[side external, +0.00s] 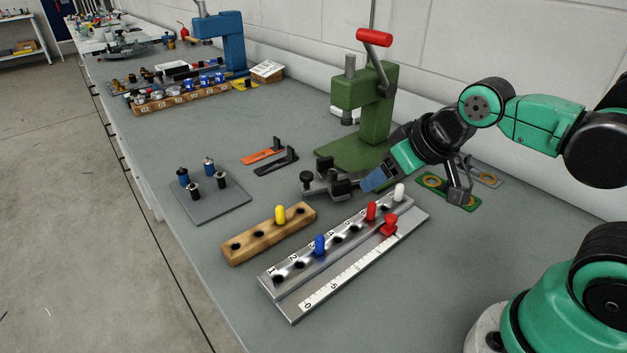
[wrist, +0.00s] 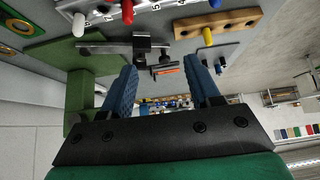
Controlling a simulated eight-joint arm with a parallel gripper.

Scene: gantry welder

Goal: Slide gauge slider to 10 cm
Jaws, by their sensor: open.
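The gauge is a metal rail with a white ruler strip (side external: 345,272) along its near side, marked 0 at the near-left end and 5 farther up. The red gauge slider (side external: 389,224) sits toward the far-right end of the strip; its exact reading is too small to tell. In the wrist view I cannot make out the slider or the ruler. My gripper (side external: 375,181) has blue fingers, open and empty, above the bench behind the rail and apart from the slider. Both fingers show spread apart in the wrist view (wrist: 162,70).
A numbered peg block (side external: 296,268) with blue, red and white pegs lies along the ruler. A wooden block (side external: 265,236) with a yellow peg stands left of it. A dark metal clamp (side external: 325,181) and a green press (side external: 374,122) are close to my gripper. Bare bench lies right of the ruler.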

